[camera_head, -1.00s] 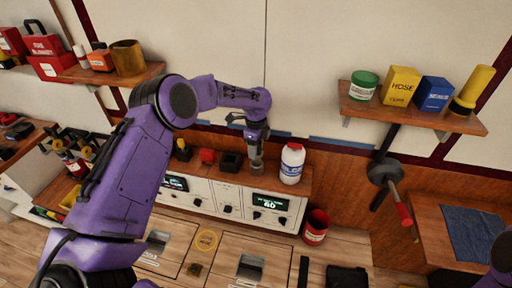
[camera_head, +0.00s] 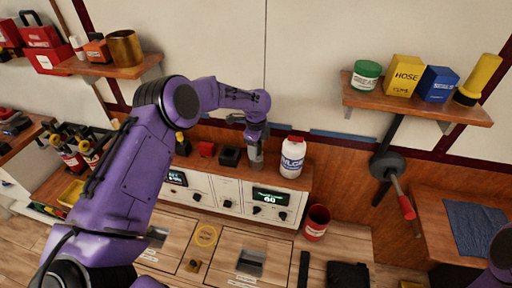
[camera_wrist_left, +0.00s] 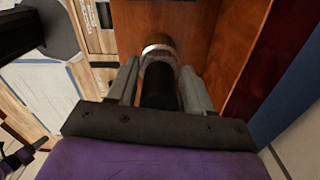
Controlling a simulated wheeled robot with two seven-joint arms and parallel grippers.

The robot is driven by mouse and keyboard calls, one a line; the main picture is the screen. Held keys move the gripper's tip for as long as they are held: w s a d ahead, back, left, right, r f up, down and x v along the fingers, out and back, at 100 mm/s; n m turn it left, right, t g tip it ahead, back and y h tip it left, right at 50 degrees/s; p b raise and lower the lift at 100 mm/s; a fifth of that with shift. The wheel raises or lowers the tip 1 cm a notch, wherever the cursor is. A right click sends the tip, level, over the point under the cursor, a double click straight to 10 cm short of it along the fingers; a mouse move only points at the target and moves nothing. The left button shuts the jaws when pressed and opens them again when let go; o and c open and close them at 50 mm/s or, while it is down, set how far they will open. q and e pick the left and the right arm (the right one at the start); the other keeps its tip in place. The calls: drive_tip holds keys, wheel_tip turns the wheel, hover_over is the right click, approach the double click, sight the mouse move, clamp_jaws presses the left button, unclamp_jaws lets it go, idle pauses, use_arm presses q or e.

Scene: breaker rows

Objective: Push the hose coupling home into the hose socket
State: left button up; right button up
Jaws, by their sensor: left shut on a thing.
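My left gripper (camera_head: 256,148) points down over the wooden ledge on top of the white panel, left of a white bottle. It is shut on the hose coupling, which shows in the wrist view as a dark cylinder (camera_wrist_left: 158,88) between the two grey fingers (camera_wrist_left: 160,90). A bright metal ring (camera_wrist_left: 159,52) sits at the cylinder's far end; I cannot tell whether it belongs to the coupling or the socket. In the head view a grey piece (camera_head: 257,161) shows below the fingers, close to the ledge. I cannot make out the hose socket clearly. My right gripper is out of view.
The white bottle (camera_head: 292,158) stands close right of my left gripper. A black block (camera_head: 230,157) and a red block (camera_head: 207,149) stand to its left. A shelf (camera_head: 420,106) with several containers hangs at right.

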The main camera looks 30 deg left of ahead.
use_arm(q)
drive_tip(key=shift+f+b, duration=0.35)
drive_tip(key=shift+f, duration=0.3)
drive_tip(key=o, duration=1.3)
drive_tip(key=shift+r, duration=0.1)
drive_tip(key=shift+r, duration=0.4)
wheel_tip(320, 180, up, 9)
drive_tip(key=b, duration=0.2)
drive_tip(key=shift+f+b, duration=0.1)
drive_tip(key=shift+b, duration=0.25)
drive_tip(key=shift+r, duration=0.45)
